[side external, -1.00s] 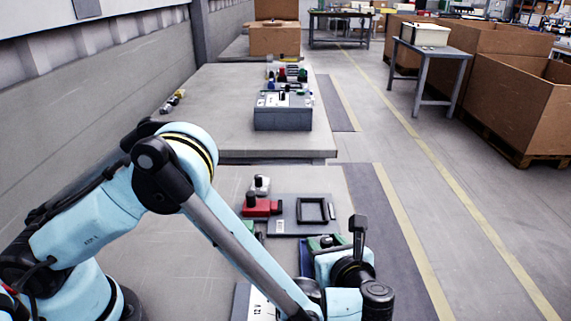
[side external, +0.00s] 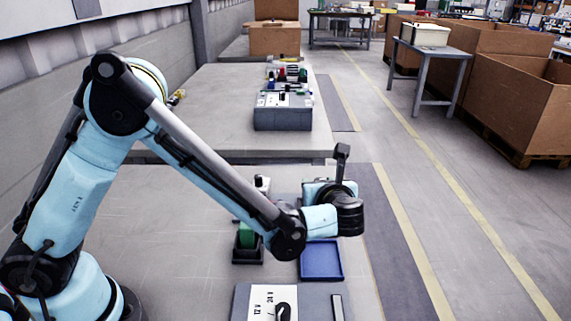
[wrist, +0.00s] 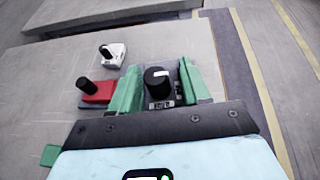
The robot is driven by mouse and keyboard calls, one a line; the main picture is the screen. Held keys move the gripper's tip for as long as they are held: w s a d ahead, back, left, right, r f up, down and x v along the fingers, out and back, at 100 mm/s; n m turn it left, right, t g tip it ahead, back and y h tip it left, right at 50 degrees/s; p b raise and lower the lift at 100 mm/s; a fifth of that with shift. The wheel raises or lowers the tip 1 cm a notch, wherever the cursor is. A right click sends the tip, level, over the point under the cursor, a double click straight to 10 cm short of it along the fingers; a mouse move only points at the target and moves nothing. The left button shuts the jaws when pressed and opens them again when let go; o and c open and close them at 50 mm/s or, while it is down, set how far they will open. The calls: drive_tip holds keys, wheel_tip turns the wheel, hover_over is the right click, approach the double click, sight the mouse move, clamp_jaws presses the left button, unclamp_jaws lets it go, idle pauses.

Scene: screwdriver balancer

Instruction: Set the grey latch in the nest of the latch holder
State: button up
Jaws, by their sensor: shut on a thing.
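My gripper (wrist: 160,88) shows its two green fingers in the wrist view, shut on the grey latch. The latch's round black knob (wrist: 156,78) stands up between the fingers, and its grey base is mostly hidden by them. In the side view the wrist (side external: 325,207) is over the far part of the near table, beyond the blue tray, and hides the fingers and the latch. The latch holder with its square nest is hidden behind the wrist and gripper now, so I cannot tell how far the latch is from it.
The blue tray (side external: 321,262) is empty. A red latch (wrist: 98,93) and a white latch (wrist: 112,55) lie left of my gripper. A labelled grey panel (side external: 270,302) lies at the near edge.

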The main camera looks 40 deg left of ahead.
drive_tip(key=a, duration=0.1)
drive_tip(key=w+a, duration=0.1)
drive_tip(key=a, duration=0.1)
drive_tip(key=shift+w+f+m+t, duration=0.3)
drive_tip(key=shift+w+t, duration=0.05)
drive_tip(key=shift+t, duration=0.05)
drive_tip(key=shift+d+f, duration=0.1)
drive_tip(key=shift+f, duration=3.1)
drive_tip(key=o, duration=1.2)
drive_tip(key=v, duration=1.2)
drive_tip(key=shift+r, duration=0.2)
drive_tip(key=shift+r, duration=0.1)
drive_tip(key=shift+r, duration=2.4)
